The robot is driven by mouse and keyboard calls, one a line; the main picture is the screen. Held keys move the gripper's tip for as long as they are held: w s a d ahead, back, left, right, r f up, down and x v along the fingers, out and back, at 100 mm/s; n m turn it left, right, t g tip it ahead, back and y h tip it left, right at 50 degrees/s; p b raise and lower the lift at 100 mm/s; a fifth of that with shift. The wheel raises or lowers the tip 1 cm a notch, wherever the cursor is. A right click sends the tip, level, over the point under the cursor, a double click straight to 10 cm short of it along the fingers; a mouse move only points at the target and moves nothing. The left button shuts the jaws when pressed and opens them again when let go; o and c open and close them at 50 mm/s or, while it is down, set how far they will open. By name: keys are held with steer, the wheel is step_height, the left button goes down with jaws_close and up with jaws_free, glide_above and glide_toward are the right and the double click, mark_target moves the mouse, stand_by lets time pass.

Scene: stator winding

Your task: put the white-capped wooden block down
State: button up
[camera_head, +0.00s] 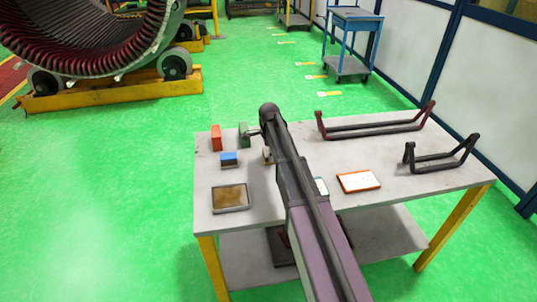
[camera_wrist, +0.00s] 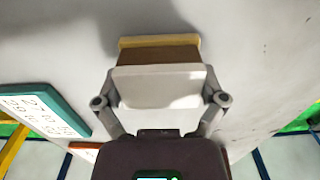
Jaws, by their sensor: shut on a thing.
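The white-capped wooden block (camera_wrist: 158,86) is between the two fingers of my gripper (camera_wrist: 160,98) in the wrist view. Its white cap faces the camera, with a brown wooden side and a yellowish edge beyond it. The fingers are shut on it from left and right. A soft shadow lies on the table beside the block; I cannot tell whether its underside touches the tabletop. In the head view, a small part of a pale block (camera_head: 267,154) shows left of my arm; my arm hides most of that spot and my gripper.
A teal-edged number card (camera_wrist: 42,112) lies left in the wrist view.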

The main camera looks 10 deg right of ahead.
steer(key=shift+f, duration=0.1)
steer(key=o, duration=0.7)
step_height(320, 180, up, 12)
steer(key=p, duration=1.2)
stand_by(0.6)
steer(key=s+n, duration=0.6)
steer(key=s, duration=0.3)
steer(key=s+n, duration=0.6)
steer(key=s, duration=0.4)
steer(key=s+n, duration=0.6)
steer(key=s, duration=0.4)
